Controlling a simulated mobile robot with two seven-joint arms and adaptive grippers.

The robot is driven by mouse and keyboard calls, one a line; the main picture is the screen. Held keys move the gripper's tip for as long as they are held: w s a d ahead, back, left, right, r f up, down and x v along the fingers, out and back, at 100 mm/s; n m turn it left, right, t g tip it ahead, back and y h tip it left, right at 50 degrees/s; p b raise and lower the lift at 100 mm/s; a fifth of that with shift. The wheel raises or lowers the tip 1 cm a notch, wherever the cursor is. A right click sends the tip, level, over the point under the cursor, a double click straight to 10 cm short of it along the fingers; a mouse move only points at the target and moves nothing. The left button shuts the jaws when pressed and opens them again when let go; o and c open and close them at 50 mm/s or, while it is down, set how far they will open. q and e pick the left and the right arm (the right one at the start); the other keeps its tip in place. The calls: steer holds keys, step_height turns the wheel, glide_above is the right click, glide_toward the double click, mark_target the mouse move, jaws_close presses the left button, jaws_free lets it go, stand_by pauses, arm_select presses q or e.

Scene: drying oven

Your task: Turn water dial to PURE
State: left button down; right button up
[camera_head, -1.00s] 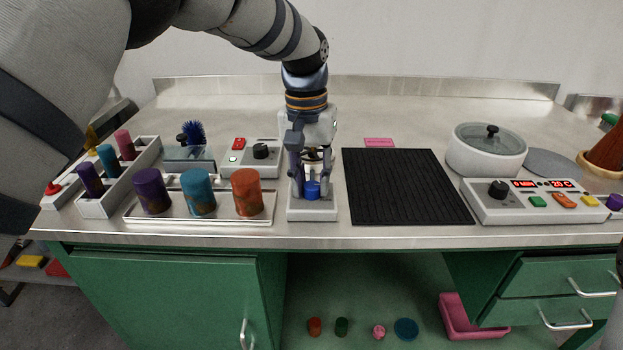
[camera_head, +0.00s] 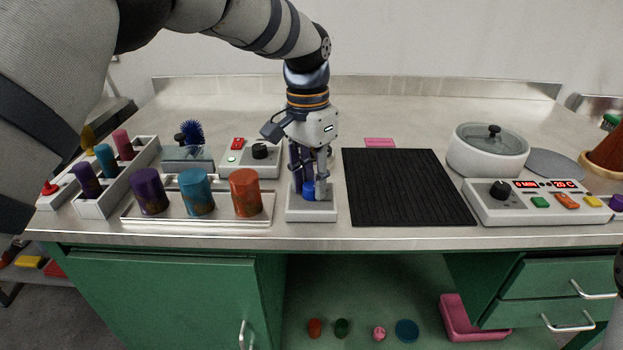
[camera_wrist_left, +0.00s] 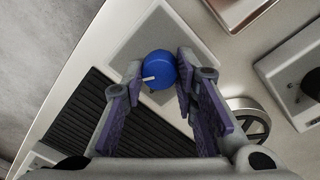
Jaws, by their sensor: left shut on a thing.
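The water dial is a blue round knob (camera_head: 308,190) on a light grey base box (camera_head: 311,214) near the front edge of the counter. My left gripper (camera_head: 309,188) points down over it with its fingers on the knob. In the left wrist view the blue knob (camera_wrist_left: 166,69) sits between the fingertips of my left gripper (camera_wrist_left: 158,80), and its white pointer mark points left and slightly down. The fingers hide part of the knob and base in the head view, and no PURE label can be read. My right gripper is not in view.
A tray (camera_head: 198,217) with purple, blue and orange cylinders stands left of the dial box. A black ribbed mat (camera_head: 405,187) lies to its right. A control box (camera_head: 249,158) with a black knob stands behind. A panel (camera_head: 537,203) and white pot (camera_head: 487,152) are at right.

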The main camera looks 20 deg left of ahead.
mark_target(309, 184)
arm_select(q)
steer(key=shift+f, duration=0.1)
stand_by(0.3)
steer(key=c, duration=1.3)
jaws_free()
steer(key=r, duration=1.2)
steer(key=shift+w+a, duration=0.1)
steer(key=shift+a, duration=0.15)
